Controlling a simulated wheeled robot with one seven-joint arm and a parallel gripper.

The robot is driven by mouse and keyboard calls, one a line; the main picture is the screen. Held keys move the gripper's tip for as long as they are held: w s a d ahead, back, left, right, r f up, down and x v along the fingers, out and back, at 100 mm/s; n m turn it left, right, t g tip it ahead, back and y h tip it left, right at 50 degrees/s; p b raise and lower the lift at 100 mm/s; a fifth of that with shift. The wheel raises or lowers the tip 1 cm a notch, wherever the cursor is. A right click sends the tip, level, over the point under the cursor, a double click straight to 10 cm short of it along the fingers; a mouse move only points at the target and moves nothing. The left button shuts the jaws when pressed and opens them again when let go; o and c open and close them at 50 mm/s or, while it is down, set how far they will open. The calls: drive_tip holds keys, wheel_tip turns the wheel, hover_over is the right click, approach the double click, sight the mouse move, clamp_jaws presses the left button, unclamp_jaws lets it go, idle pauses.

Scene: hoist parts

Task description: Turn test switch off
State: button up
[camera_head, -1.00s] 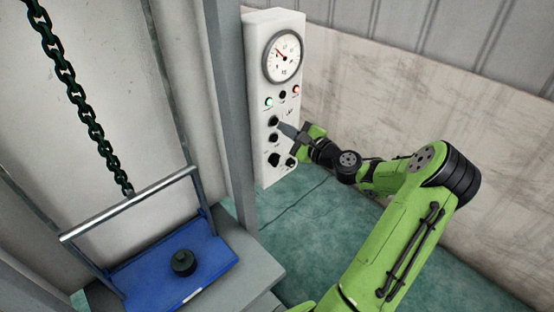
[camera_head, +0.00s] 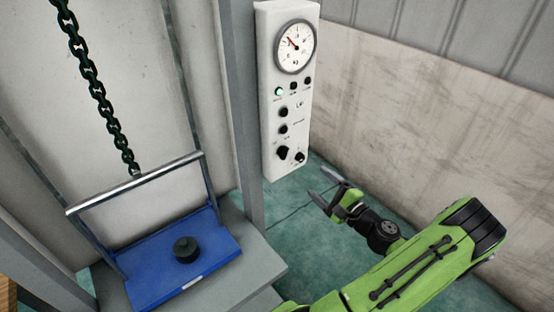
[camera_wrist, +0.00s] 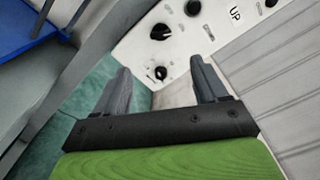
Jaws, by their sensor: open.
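The white control panel (camera_head: 268,70) stands upright on the grey post, with a round gauge (camera_head: 295,47) at its top. Below are a lit green lamp (camera_head: 278,91), a dark lamp (camera_head: 307,81) and several black buttons and knobs. Near its bottom are a larger black knob (camera_head: 282,152) and a smaller one (camera_head: 300,157); both also show in the wrist view, large (camera_wrist: 160,32) and small (camera_wrist: 160,72). The labels are too small to tell which is the test switch. My gripper (camera_head: 324,187) is open and empty, below and right of the panel, apart from it.
A blue platform (camera_head: 150,275) with a metal handle frame (camera_head: 135,183) hangs on a dark chain (camera_head: 97,92) at left, bearing a dark round weight (camera_head: 186,250). A grey post (camera_head: 240,110) stands beside the panel. Green floor (camera_head: 335,240) is clear below it.

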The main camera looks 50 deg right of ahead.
sight(286, 155)
drive_tip(key=p+x, duration=0.1)
drive_tip(key=x, duration=1.4)
drive_tip(key=c, duration=1.1)
